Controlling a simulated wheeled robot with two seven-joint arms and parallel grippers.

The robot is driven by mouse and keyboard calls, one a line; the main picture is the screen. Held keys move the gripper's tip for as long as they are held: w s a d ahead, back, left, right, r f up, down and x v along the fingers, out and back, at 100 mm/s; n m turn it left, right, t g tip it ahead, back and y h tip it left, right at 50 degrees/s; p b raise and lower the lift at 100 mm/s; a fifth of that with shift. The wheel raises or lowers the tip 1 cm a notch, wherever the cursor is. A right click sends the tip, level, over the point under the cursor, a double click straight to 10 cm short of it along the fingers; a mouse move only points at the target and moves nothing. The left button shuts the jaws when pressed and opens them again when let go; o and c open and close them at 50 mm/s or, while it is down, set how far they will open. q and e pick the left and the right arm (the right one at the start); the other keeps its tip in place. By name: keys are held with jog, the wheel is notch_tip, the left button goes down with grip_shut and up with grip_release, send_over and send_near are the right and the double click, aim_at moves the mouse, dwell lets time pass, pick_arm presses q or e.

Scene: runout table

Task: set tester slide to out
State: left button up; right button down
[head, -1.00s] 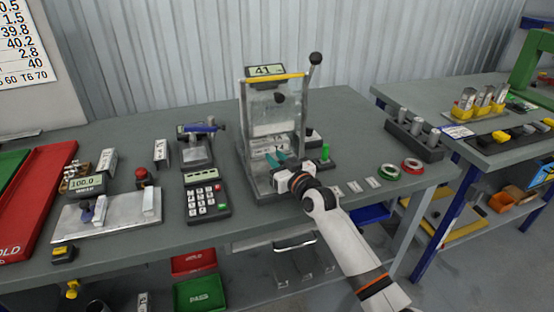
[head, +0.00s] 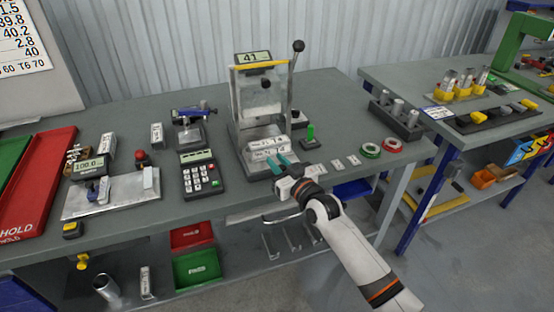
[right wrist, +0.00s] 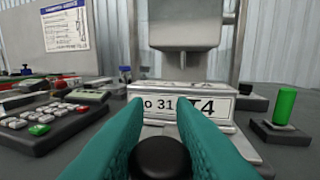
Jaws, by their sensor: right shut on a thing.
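The tester (head: 260,95) stands at the back middle of the table, with a display reading 41 and a tall lever on its right. Its slide (head: 262,152), with printed labels on it, sits at the front of the tester base, forward of the upper housing. My right gripper (head: 280,165) is at the slide's front. In the right wrist view its teal fingers are closed around a black round knob (right wrist: 160,158), with the labelled slide (right wrist: 190,108) just behind. The fingers partly cover the labels. My left gripper is not in view.
A keypad unit (head: 199,175) stands left of the tester. A red tray (head: 40,175) lies at the far left.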

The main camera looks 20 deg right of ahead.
jog(key=shift+f, duration=0.2)
jog(key=c, duration=1.5)
grip_release()
jog(key=shift+s, duration=0.1)
jog(key=o, duration=0.3)
jog(key=shift+s+r, duration=0.1)
jog(key=shift+r, duration=0.05)
jog(key=shift+s, duration=0.1)
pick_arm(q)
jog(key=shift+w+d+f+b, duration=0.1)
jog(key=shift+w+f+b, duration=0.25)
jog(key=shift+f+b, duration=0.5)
pick_arm(e)
jog(key=v, duration=1.2)
